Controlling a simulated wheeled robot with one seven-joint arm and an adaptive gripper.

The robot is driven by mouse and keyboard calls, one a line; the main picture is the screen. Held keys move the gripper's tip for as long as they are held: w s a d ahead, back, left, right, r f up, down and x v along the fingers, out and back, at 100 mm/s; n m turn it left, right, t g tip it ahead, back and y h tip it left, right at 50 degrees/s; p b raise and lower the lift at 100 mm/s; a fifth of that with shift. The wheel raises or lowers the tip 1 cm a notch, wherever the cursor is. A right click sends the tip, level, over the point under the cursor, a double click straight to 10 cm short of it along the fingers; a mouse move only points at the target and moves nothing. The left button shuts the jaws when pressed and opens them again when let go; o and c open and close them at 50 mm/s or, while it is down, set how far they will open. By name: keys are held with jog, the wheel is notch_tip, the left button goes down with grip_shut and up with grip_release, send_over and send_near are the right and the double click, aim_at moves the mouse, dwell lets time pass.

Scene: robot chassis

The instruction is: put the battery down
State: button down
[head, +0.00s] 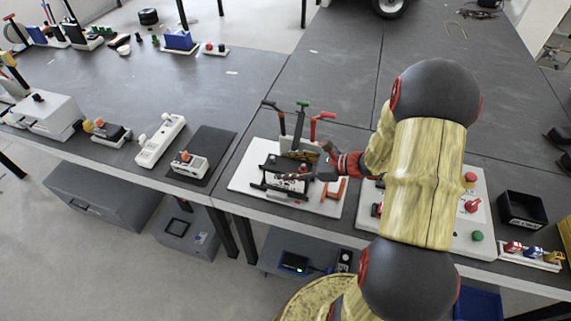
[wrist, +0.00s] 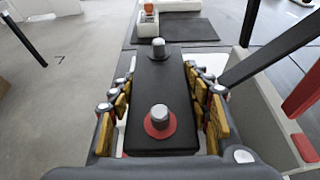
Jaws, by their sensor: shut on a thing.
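The battery (wrist: 160,95) is a black block with two grey terminal posts on top, the nearer one ringed in red. In the wrist view it lies between the yellow-padded fingers of my gripper (wrist: 160,85), which is shut on its sides. In the head view my gripper (head: 290,174) is over the white base plate (head: 245,180) at the table's front edge. The battery is hard to make out there among the fingers and dark bars, and whether its underside touches the plate is hidden.
Black, green and red levers (head: 302,104) rise just behind my gripper. A dark mat with a small white device (head: 187,165) is to the left. A white panel with coloured knobs (head: 482,215) and a black bin (head: 522,209) are to the right.

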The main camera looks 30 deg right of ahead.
jog(key=shift+w+f, duration=0.1)
jog(key=shift+f, duration=0.45)
jog(key=shift+f, duration=0.1)
jog(key=c, duration=1.2)
grip_release()
jog(key=shift+f, duration=0.15)
jog(key=shift+o, duration=0.2)
